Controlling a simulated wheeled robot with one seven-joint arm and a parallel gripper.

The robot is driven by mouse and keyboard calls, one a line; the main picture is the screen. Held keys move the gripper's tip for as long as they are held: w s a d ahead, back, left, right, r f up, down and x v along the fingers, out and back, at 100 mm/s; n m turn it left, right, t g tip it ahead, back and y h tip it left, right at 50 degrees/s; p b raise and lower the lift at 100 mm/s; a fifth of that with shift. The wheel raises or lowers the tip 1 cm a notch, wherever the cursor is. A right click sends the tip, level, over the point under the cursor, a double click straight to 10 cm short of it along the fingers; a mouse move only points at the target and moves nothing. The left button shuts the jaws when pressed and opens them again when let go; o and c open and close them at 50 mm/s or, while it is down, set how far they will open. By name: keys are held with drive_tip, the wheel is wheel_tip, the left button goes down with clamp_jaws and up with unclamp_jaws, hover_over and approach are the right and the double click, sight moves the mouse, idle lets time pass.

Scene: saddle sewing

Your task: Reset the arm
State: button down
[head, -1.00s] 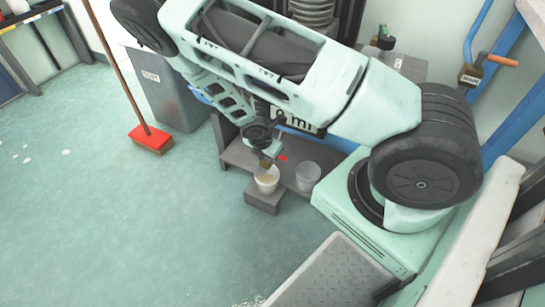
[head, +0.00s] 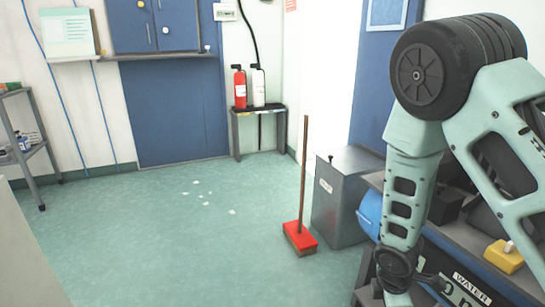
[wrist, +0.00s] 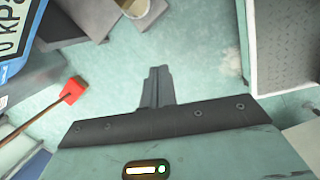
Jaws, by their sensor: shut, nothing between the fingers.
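My gripper (wrist: 157,82) shows in the wrist view with its dark fingers closed together and nothing between them. Open green floor lies behind the fingertips in that view. In the head view my pale green arm is bent on the right side, with its lower end near the bottom edge. The fingertips are not clearly visible there.
A red-headed broom (head: 300,238) stands beside a grey metal bin (head: 345,200); its head also shows in the wrist view (wrist: 73,90). A yellow object (head: 503,256) is at right. Fire extinguishers (head: 248,86) stand at the back. White scraps (head: 210,195) lie on open floor.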

drive_tip(key=s+a+r+m+g+y, duration=0.1)
drive_tip(key=s+a+r+m, duration=0.3)
drive_tip(key=s+a+r, duration=0.6)
drive_tip(key=s+a+r+m+y, duration=0.2)
drive_tip(key=s+a+r+m, duration=0.25)
drive_tip(key=s+r, duration=0.65)
wheel_tip(320, 180, up, 27)
drive_tip(key=w+p, duration=0.2)
drive_tip(key=p, duration=2.3)
drive_tip(key=shift+a+r, duration=0.15)
drive_tip(key=shift+a, duration=0.05)
